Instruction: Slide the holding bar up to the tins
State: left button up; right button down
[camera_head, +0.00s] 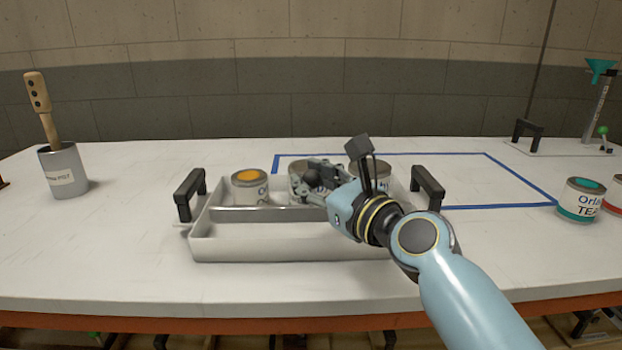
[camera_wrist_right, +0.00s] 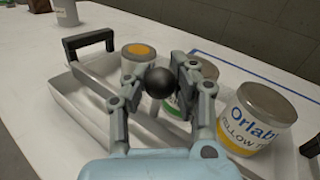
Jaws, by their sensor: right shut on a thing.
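The holding bar (camera_head: 262,214) is a grey metal strip lying across the white tray (camera_head: 290,248), in front of a row of three tins. The left tin (camera_head: 250,194) has an orange spot on its lid. The middle tin (camera_head: 297,186) is partly hidden by my gripper, and the right tin (camera_head: 371,168) by my wrist. The bar runs close to the left tin; I cannot tell if they touch. My right gripper (camera_head: 316,184) is shut on a black ball knob (camera_wrist_right: 159,82), above the bar. The knob's join to the bar is hidden. My left gripper is out of view.
The tray has black handles at the left (camera_head: 188,194) and right (camera_head: 428,186). A grey pot (camera_head: 63,172) with a wooden-handled tool stands left. A teal-lidded tin (camera_head: 582,200) stands right. Blue tape (camera_head: 520,178) marks the table behind; the table between is clear.

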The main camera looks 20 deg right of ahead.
dwell(0.7)
jog(key=w, duration=0.1)
jog(key=w+d, duration=0.1)
jog(key=w, duration=0.1)
jog(key=w+p, duration=0.1)
jog(key=w, duration=0.1)
jog(key=shift+w+d, duration=0.15)
jog(key=shift+d, duration=0.1)
jog(key=c, duration=1)
grip_release()
jog(key=v, duration=1.2)
jog(key=shift+d, duration=0.1)
